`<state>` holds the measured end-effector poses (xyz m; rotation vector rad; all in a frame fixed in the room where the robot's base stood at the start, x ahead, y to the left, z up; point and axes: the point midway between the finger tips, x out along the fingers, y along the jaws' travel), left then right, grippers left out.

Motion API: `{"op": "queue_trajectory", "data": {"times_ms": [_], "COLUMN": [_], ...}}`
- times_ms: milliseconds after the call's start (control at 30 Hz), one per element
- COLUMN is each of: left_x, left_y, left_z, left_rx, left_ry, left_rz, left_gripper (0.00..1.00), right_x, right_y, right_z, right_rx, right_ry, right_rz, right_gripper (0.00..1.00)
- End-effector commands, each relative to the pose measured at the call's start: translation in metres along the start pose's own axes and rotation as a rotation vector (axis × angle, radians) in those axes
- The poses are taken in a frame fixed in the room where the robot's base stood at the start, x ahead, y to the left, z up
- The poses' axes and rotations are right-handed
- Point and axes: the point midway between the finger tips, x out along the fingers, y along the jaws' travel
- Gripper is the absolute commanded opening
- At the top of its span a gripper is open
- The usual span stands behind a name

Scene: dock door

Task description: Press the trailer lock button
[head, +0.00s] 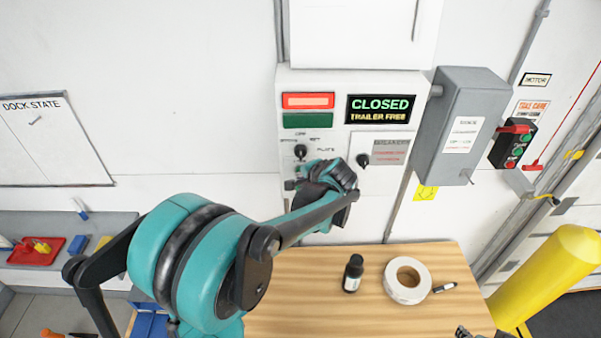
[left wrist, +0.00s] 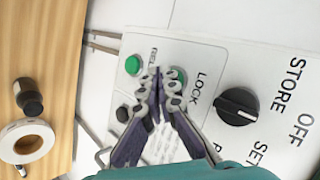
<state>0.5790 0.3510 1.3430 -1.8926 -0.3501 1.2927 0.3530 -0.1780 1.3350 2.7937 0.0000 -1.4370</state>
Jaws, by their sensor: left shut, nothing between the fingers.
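The control box (head: 340,215) on the wall has a lit sign reading CLOSED and TRAILER FREE. In the left wrist view its face (left wrist: 225,55) shows turned on its side. A green button (left wrist: 179,75) sits beside the word LOCK, partly hidden by a fingertip. My left gripper (head: 322,180) is shut and empty in front of the lower panel. In the left wrist view its fingertips (left wrist: 158,76) overlap the edge of this button; I cannot tell whether they touch it. In the head view my arm hides the lower buttons. A small dark part of my right gripper (head: 464,332) shows at the bottom edge.
A second green button (left wrist: 133,64) and a black selector knob (left wrist: 238,105) are nearby on the panel. A wooden table (head: 300,290) below holds a dark bottle (head: 353,273), a tape roll (head: 408,280) and a marker (head: 444,287). A grey box (head: 462,125) juts out at right.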

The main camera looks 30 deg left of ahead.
Motion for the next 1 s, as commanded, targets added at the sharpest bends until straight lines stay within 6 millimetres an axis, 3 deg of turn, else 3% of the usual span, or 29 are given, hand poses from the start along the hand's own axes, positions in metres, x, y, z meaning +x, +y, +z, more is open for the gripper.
{"op": "queue_trajectory", "data": {"times_ms": [700,1000], "left_x": [0.0036,-0.0044], "left_y": [-0.0028,0.0035], "left_z": [-0.0028,0.0032], "left_rx": [0.000,0.001], "left_ry": [0.001,0.000], "left_rz": [0.000,0.000], "left_gripper": [0.00,0.00], "right_x": [0.0012,0.0017], "right_y": [0.0000,0.0000], "right_z": [0.0009,0.0012], "right_rx": [0.000,0.000], "right_ry": [0.000,0.000], "right_rz": [0.000,0.000], "right_gripper": [0.40,0.40]}}
